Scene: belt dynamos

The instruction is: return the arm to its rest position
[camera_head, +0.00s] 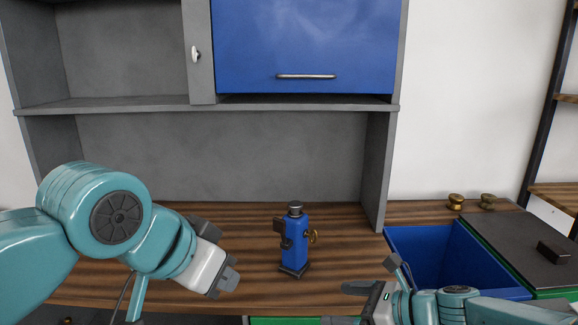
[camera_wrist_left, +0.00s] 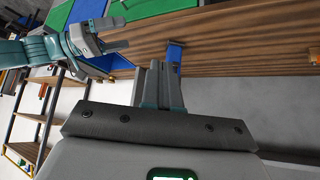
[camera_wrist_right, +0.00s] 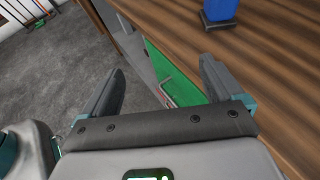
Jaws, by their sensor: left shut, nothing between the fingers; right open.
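My left gripper (camera_head: 225,281) is shut and empty. It is over the wooden counter, to the left of a small blue device (camera_head: 296,240) with a brass wheel on its side. In the left wrist view its fingers (camera_wrist_left: 160,84) are together, with a bit of blue just beyond their tips. My right gripper (camera_head: 370,273) is open and empty near the counter's front edge, to the right of the device. In the right wrist view its fingers (camera_wrist_right: 160,82) stand wide apart, with a green front and handle below between them.
The wooden counter (camera_head: 190,218) carries a grey shelf unit (camera_head: 250,150) with a blue door (camera_head: 310,40). On the right are an open blue bin (camera_head: 440,250), a dark lid (camera_head: 520,240) with a handle, and two brass knobs (camera_head: 456,201). The counter around the device is mostly clear.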

